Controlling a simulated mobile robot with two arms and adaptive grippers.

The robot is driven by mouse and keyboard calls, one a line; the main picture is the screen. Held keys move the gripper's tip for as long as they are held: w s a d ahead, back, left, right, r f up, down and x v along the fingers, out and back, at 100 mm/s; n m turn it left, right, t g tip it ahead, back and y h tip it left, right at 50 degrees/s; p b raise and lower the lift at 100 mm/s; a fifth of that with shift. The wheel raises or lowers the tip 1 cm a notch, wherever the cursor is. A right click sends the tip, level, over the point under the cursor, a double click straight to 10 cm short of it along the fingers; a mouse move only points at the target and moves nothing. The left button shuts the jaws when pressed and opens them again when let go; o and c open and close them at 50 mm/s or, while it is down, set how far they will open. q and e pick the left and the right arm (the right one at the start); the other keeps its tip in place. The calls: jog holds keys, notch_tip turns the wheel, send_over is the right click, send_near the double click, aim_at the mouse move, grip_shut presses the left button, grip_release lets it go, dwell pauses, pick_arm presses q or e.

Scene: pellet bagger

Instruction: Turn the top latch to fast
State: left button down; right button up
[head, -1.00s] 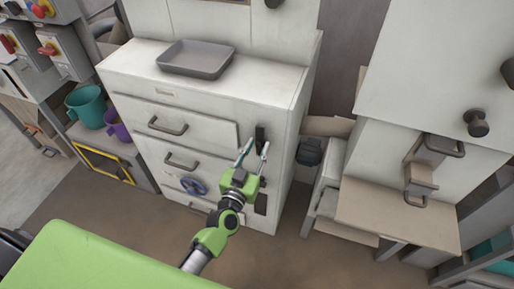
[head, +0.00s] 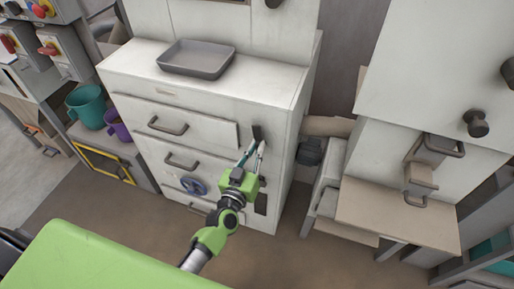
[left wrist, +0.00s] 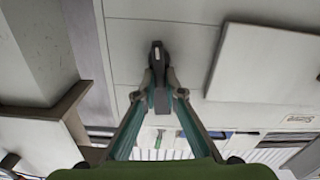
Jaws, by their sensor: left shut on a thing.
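The top latch (head: 257,133) is a small dark handle on the right part of the white cabinet's front (head: 215,140). My left gripper (head: 254,147) is in front of the cabinet, with its two fingers closed on the lower part of the latch. In the left wrist view the latch (left wrist: 157,58) stands up between the fingertips (left wrist: 159,82), one on each side of it. The latch's base is partly hidden by the fingers. I cannot read any mark for its positions. My right gripper is not in view.
The cabinet has drawers with grey handles (head: 168,127) left of the latch and a blue handwheel (head: 193,186) lower down. A grey tray (head: 196,58) lies on top. A tan shelf (head: 395,213) stands to the right. The floor in front is clear.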

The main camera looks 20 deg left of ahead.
pick_arm(q)
jog(key=n, duration=0.4)
jog(key=shift+a+f, duration=0.2)
jog(key=shift+a, duration=0.15)
jog(key=shift+a+f+n+b, duration=0.2)
jog(key=shift+n+b, duration=0.35)
jog(key=shift+n, duration=1.5)
jog(key=shift+a+f+n+b, duration=0.1)
jog(key=shift+f+n+b, duration=0.35)
jog(key=shift+n, duration=1.55)
jog(key=shift+a+f+n+b, duration=0.15)
jog(key=shift+n+b, duration=0.45)
jog(key=shift+n, duration=1.45)
jog(key=c, duration=2.1)
grip_release()
jog(key=shift+c, duration=0.2)
